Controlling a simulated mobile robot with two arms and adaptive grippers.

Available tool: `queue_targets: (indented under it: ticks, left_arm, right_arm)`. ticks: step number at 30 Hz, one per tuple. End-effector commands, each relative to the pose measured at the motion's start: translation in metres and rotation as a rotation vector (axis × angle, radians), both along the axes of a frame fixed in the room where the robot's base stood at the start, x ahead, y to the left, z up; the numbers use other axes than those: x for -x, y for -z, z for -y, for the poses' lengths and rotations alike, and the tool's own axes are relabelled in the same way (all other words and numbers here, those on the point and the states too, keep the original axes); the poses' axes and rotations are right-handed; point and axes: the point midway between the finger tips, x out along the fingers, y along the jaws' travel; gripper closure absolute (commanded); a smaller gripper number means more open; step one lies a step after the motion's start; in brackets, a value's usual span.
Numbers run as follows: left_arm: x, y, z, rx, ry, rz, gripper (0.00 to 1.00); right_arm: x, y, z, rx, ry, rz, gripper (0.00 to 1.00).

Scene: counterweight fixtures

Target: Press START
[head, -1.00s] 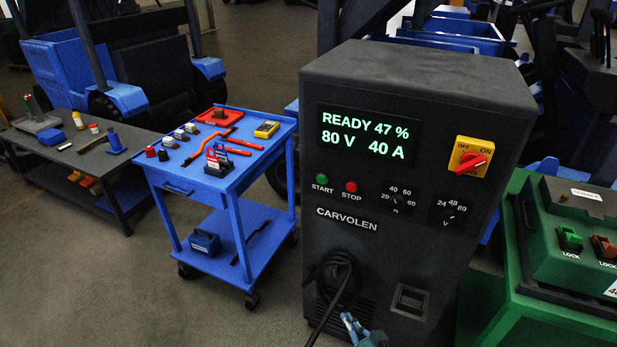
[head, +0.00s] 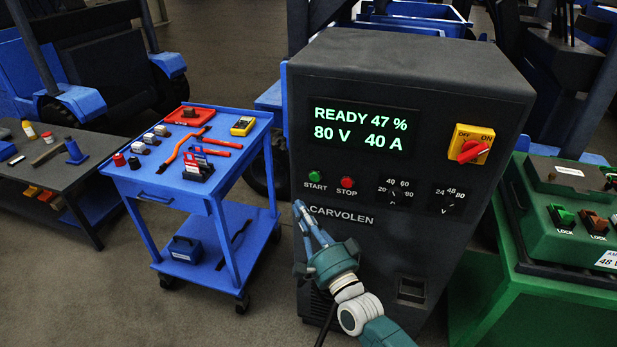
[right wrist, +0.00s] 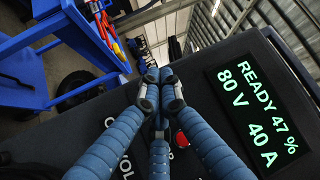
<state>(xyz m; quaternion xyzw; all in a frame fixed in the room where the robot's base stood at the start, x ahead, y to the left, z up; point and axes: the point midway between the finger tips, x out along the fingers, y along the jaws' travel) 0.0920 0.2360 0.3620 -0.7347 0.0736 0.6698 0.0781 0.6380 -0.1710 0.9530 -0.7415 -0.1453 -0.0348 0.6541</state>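The dark charger cabinet (head: 440,240) faces me, its green display (head: 360,127) reading READY 47 %, 80 V, 40 A. The green START button (head: 315,176) is on its front below the display, with the red STOP button (head: 347,182) to its right. My right gripper (head: 299,206) is shut and empty, its fingertips just below and left of START in the head view. I cannot tell whether they touch the panel. In the right wrist view, the closed fingertips (right wrist: 153,86) cover the START area, and STOP (right wrist: 181,139) shows beside them. My left gripper is not in view.
A red-and-yellow rotary switch (head: 470,145) and two black dials sit right of the buttons. A blue tool cart (head: 200,209) stands left of the cabinet. A green unit with LOCK switches (head: 562,216) stands at the right.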

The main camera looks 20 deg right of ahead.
Motion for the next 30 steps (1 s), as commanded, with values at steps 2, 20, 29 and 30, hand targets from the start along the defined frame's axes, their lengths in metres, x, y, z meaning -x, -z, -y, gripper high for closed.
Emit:
queue_targets:
  ticks: [2,20,29,30]
  left_arm:
    - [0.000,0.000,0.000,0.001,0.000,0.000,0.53]
    - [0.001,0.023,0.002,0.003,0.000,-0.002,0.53]
    - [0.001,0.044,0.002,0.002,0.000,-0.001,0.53]
    - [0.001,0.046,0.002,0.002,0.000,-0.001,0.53]
  right_arm:
    - [0.000,0.000,0.000,0.000,0.000,0.000,1.00]
    - [-0.034,0.004,0.023,0.007,0.002,0.002,1.00]
    - [-0.064,0.003,0.043,0.004,0.001,0.001,1.00]
    - [-0.066,0.003,0.045,0.004,0.001,0.001,1.00]
